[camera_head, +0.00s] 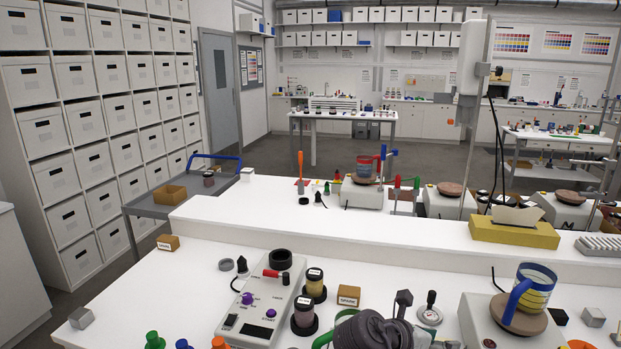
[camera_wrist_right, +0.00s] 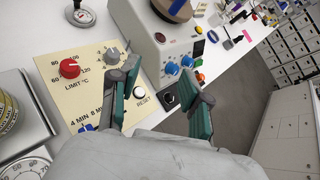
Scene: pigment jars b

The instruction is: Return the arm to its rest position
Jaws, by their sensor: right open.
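My right gripper (camera_wrist_right: 162,78) shows in the right wrist view. Its two green-padded fingers are apart, with nothing between them. It hangs over the white bench, beside a cream control panel (camera_wrist_right: 100,62) with a red knob and a reset button. A white hotplate (camera_wrist_right: 165,45) with blue knobs stands just beyond the fingers. My left gripper shows in neither view.
In the head view, a hotplate (camera_head: 480,322) bears a blue-handled glass mug (camera_head: 537,285). A grey controller box (camera_head: 262,305), jars (camera_head: 304,312) and a dark grey bundled thing (camera_head: 372,332) crowd the front bench. Its back-left stretch is mostly clear. A yellow tissue box (camera_head: 513,232) stands behind.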

